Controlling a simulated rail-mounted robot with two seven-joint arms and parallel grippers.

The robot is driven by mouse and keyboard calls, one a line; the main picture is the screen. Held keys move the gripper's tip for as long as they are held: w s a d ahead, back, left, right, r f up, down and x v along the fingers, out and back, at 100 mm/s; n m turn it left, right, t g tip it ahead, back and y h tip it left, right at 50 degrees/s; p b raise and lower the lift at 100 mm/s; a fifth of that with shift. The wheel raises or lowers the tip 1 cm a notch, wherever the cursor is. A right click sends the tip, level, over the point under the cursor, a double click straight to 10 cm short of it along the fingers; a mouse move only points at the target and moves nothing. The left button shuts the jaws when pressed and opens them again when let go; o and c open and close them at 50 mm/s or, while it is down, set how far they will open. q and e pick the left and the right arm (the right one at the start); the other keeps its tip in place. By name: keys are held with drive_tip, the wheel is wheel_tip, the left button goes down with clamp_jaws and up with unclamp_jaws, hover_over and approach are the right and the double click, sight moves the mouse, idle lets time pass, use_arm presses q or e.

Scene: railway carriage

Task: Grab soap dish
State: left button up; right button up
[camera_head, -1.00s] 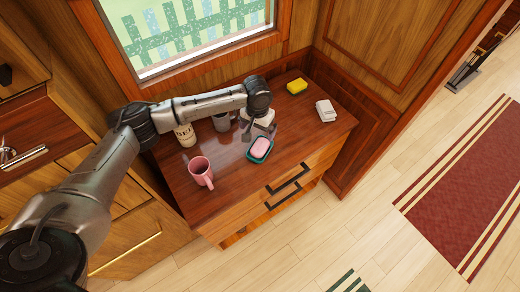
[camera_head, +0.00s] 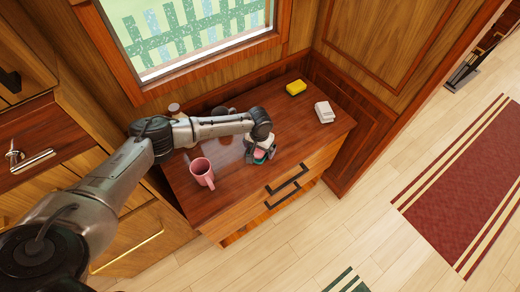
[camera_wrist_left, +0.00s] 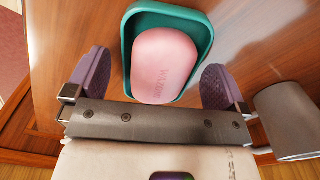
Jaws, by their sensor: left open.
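The soap dish (camera_wrist_left: 126,52) is teal with raised walls and holds a pink bar of soap (camera_wrist_left: 167,65) with lettering on it. It lies on the wooden cabinet top. In the head view, my left gripper (camera_head: 260,152) is over the dish and hides most of it. In the left wrist view, my left gripper (camera_wrist_left: 155,80) is open, with one purple-grey finger pad on each side of the dish's near end. Gaps show between the pads and the dish. My right gripper is not in view.
A pink mug (camera_head: 201,172) stands left of my left gripper on the cabinet top (camera_head: 225,190). A yellow sponge (camera_head: 296,87) and a white block-like item (camera_head: 324,112) lie to the right. A pale container (camera_head: 174,109) and a dark cup (camera_head: 222,111) are partly hidden behind my arm.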

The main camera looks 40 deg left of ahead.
use_arm(q)
drive_tip(key=shift+f, duration=0.4)
drive_tip(key=shift+c, duration=0.5)
drive_tip(key=c, duration=0.8)
drive_tip(key=shift+r, duration=0.1)
